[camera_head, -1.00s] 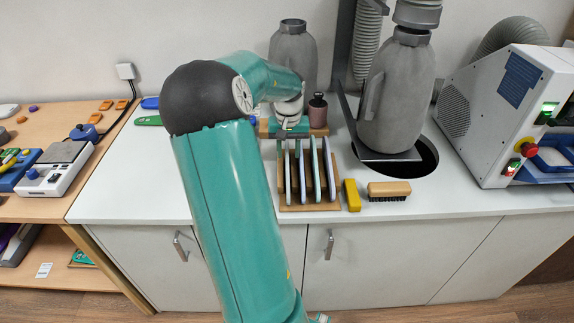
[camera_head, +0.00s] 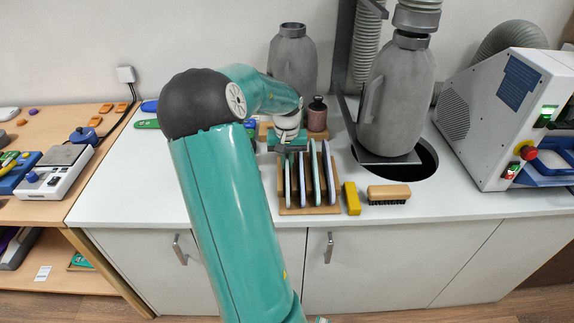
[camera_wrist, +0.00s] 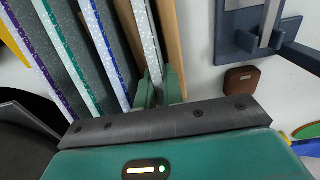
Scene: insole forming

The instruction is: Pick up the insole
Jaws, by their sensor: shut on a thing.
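Several thin upright insoles stand side by side in a wooden rack (camera_head: 310,210) on the white worktop. The leftmost insole (camera_head: 287,182) is under my gripper (camera_head: 288,148) in the head view. The wrist view shows that insole's speckled white edge (camera_wrist: 146,36) running between my green fingertips. My gripper (camera_wrist: 160,88) is shut on its end. The other insoles (camera_wrist: 105,45) stand beside it, apart from the fingers. My arm hides part of the worktop to the left of the rack.
A yellow block (camera_head: 352,198) and a wooden brush (camera_head: 388,194) lie right of the rack. A dark pink bottle (camera_head: 317,117) and a grey bottle-shaped form (camera_head: 293,55) stand behind. A larger grey form (camera_head: 397,95) stands over a round opening. A white machine (camera_head: 510,115) is at right.

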